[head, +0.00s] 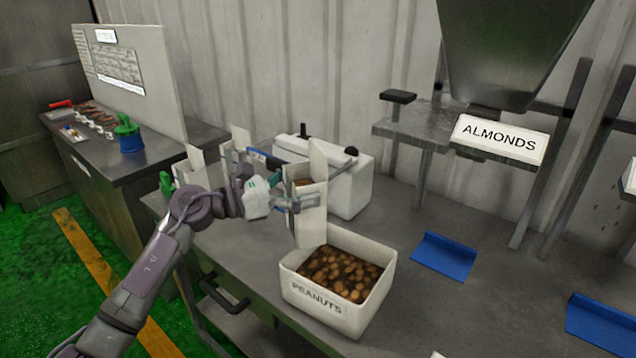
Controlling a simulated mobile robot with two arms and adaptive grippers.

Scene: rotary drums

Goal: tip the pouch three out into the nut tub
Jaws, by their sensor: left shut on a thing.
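A tall white open-topped pouch (312,217) stands upright in my left gripper (292,204), which is shut on it. Something brown shows at its mouth. Its lower end is at the back left rim of the white nut tub (285,276); I cannot tell whether they touch. The tub is labelled PEANUTS and holds many brown nuts (338,272). More white pouches (196,160) stand behind my left arm, partly hidden by it. No number is readable on any pouch. My right gripper is not in view.
A white machine (350,190) with a black-knobbed lever stands behind the pouch. A hopper (512,45) with an ALMONDS sign (500,139) hangs at the upper right. Blue trays (443,256) lie right of the tub, with bare grey bench (480,315) around them.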

